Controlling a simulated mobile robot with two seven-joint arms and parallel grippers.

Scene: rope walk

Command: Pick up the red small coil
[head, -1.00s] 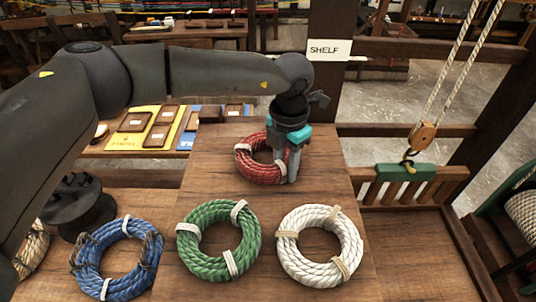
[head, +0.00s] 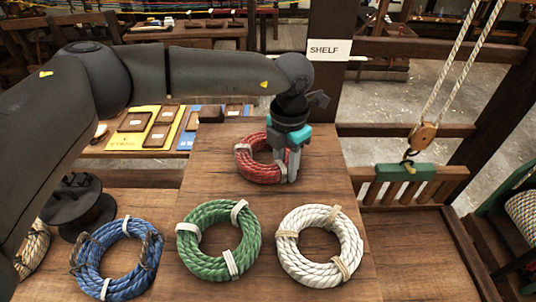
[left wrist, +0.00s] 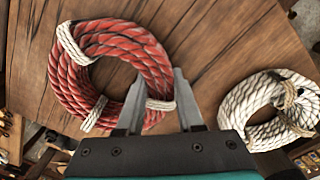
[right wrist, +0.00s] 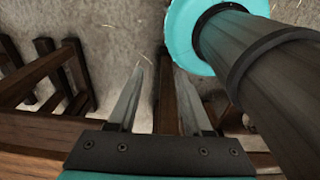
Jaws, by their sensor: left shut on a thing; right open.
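The red small coil (head: 262,172) lies on the wooden table top, behind the green and white coils. It has pale bindings around it. My left gripper (head: 291,170) points down at the coil's right side and is shut on its rope. In the left wrist view the red coil (left wrist: 112,68) has one side of its ring between the fingers (left wrist: 157,103), close to a white binding. My right gripper (right wrist: 158,100) is open and empty in the right wrist view; it does not show in the head view.
A green coil (head: 190,255), a white coil (head: 344,267) and a blue coil (head: 90,272) lie along the front. A dark spool (head: 77,205) stands at left. A pulley (head: 423,137) on ropes hangs at right above a green-topped rack (head: 405,172). Bare table lies beside the red coil.

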